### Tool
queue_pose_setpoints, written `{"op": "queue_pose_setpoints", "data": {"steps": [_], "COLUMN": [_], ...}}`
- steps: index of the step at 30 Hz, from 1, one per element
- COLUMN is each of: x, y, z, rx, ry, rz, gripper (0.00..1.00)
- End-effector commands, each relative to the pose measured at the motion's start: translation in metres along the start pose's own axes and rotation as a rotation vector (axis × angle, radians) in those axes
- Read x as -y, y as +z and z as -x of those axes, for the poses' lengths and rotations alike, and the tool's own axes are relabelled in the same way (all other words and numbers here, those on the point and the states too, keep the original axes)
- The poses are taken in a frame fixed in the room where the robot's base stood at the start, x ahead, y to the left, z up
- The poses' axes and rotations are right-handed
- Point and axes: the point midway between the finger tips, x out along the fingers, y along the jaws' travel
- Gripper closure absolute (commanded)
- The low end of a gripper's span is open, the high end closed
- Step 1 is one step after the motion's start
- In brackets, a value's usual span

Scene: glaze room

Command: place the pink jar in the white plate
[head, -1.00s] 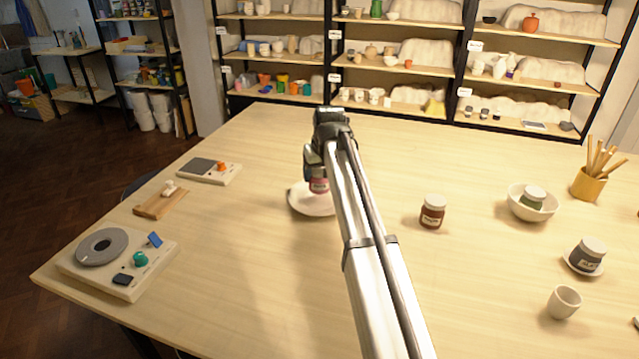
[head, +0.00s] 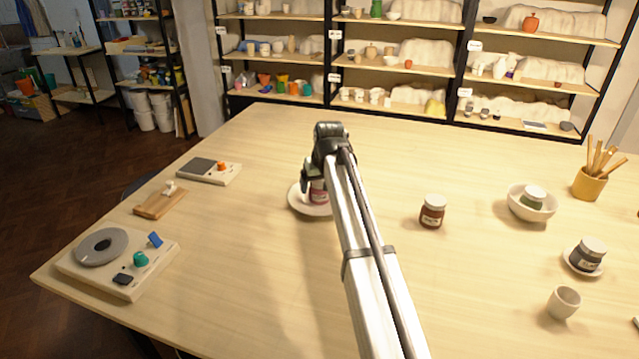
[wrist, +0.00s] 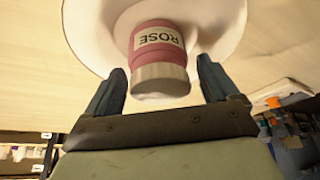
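The pink jar (head: 318,195), with a pale lid and a "ROSE" label, stands on the white plate (head: 297,203) left of the table's middle. In the wrist view the jar (wrist: 158,48) shows over the white plate (wrist: 92,32), its lid towards my gripper. My gripper (wrist: 161,78) is open, one dark finger on each side of the jar, with a narrow gap visible at both sides. In the head view my gripper (head: 312,180) is above and around the jar, and my arm hides part of the plate's right side.
A dark red jar (head: 432,212) stands to the right. Further right are a bowl (head: 516,207) holding a green jar, a dark jar (head: 587,254) on a saucer, a cup (head: 564,302) and a yellow tool pot (head: 589,186). A scale (head: 208,172) and a wooden board (head: 158,203) are left.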

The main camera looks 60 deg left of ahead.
Motion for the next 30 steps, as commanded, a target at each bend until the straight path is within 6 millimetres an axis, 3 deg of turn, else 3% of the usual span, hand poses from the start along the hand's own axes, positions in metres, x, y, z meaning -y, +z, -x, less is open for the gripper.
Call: {"op": "queue_pose_setpoints", "data": {"steps": [8,13,30], "x": [0.0,0.0,0.0], "y": [0.0,-0.001,-0.001], "z": [0.001,0.011,0.106], "rx": [0.0,0.0,-0.001], "ry": [0.0,0.0,0.0], "rz": [0.0,0.0,0.0], "gripper": [0.08,0.08,0.08]}}
